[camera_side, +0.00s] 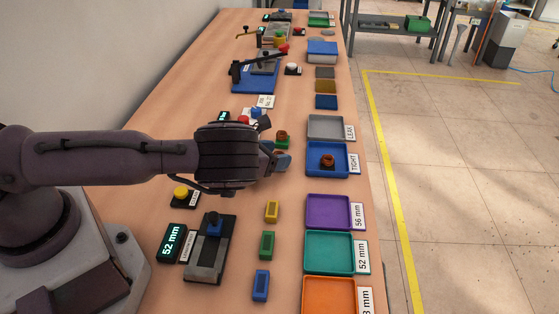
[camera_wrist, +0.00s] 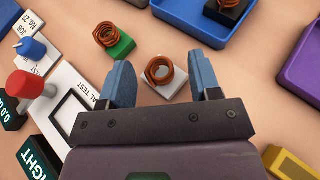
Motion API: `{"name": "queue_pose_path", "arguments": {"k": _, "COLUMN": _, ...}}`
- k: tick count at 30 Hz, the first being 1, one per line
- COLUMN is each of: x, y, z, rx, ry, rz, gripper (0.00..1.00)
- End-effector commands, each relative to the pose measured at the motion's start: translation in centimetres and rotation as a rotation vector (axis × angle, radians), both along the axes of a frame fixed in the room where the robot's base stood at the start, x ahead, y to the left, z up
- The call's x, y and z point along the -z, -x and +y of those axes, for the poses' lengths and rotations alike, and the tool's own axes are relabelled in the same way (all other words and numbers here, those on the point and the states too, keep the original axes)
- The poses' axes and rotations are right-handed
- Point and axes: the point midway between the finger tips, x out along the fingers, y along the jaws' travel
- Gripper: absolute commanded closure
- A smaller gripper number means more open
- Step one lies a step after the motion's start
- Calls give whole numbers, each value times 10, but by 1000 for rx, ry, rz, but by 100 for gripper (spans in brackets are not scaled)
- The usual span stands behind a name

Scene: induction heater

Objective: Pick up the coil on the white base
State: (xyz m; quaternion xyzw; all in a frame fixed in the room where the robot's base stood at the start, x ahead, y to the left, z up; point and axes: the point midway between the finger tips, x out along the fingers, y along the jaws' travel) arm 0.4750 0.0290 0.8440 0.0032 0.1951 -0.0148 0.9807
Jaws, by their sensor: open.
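The copper coil (camera_wrist: 159,71) stands on its white base (camera_wrist: 172,87) in the wrist view, on the table. My gripper (camera_wrist: 162,78) is open, with one blue finger to the left of the coil and the other to the right. The coil appears between the fingertips or just beyond them; I cannot tell how high the fingers are above it. Nothing is held. In the side view my gripper (camera_side: 277,158) is over the table, and the arm hides the white base there.
A coil on a green base (camera_wrist: 122,47) stands close by to the left. Another coil on a black base (camera_wrist: 229,12) sits in the blue tray (camera_side: 312,172) labelled TIGHT. A grey tray (camera_side: 325,119) and a purple tray (camera_side: 328,197) flank it. A red knob (camera_wrist: 24,84) is at the left.

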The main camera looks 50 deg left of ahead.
Motion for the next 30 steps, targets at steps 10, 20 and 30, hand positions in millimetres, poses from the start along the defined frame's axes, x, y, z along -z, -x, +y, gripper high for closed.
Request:
{"name": "queue_pose_path", "arguments": {"k": 10, "x": 0, "y": 1, "z": 0, "rx": 0, "ry": 0, "rz": 0, "gripper": 91}}
{"name": "queue_pose_path", "arguments": {"k": 20, "x": -3, "y": 0, "z": 0, "rx": 0, "ry": 1, "rz": -1, "gripper": 97}}
{"name": "queue_pose_path", "arguments": {"k": 30, "x": -64, "y": 0, "z": -1, "rx": 1, "ry": 3, "rz": -6, "gripper": 97}}
